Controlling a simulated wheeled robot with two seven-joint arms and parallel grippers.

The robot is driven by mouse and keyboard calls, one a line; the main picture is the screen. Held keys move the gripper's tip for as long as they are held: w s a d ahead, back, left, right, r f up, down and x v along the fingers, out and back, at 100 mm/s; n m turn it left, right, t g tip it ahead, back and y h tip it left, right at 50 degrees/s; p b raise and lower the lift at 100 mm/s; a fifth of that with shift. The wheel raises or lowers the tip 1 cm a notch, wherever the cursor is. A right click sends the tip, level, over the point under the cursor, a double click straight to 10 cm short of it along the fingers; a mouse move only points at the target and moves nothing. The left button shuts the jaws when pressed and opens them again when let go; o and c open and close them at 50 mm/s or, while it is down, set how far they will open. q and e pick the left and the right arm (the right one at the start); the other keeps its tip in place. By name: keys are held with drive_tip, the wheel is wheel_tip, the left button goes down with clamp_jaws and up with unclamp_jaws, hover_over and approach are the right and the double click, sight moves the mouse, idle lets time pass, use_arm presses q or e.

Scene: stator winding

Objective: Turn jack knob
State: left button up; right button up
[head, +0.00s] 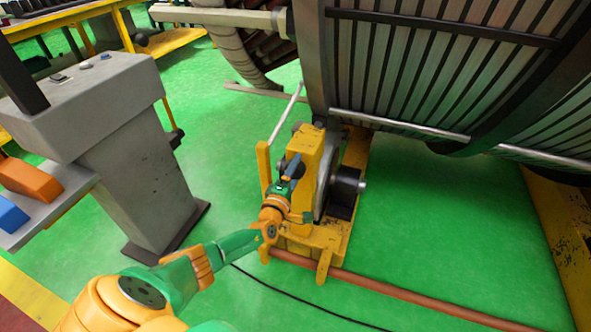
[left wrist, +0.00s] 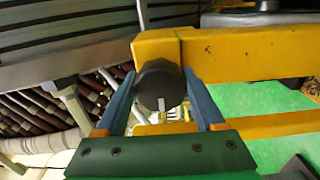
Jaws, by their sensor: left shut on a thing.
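The jack is a yellow stand (head: 318,165) on the green floor, beneath the big ribbed stator. Its black round knob (left wrist: 160,86) is on the end of a yellow block in the left wrist view. In the head view the knob is mostly hidden by my gripper. My left gripper (head: 291,168) reaches the jack's near left side. In the left wrist view the blue fingers of my left gripper (left wrist: 162,98) are on both sides of the knob, shut on it. A pale mark shows on the knob's lower face. My right gripper is not in view.
A grey control pedestal (head: 130,150) stands to the left, with a side shelf holding an orange and a blue item. The stator (head: 440,70) overhangs the jack. A reddish pipe (head: 400,300) and a black cable (head: 290,298) lie on the floor.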

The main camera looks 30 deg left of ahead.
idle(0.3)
use_arm(q)
drive_tip(key=o, duration=1.4)
drive_tip(key=shift+c, duration=0.2)
drive_tip(key=p+v, duration=0.3)
drive_tip(key=v, duration=0.4)
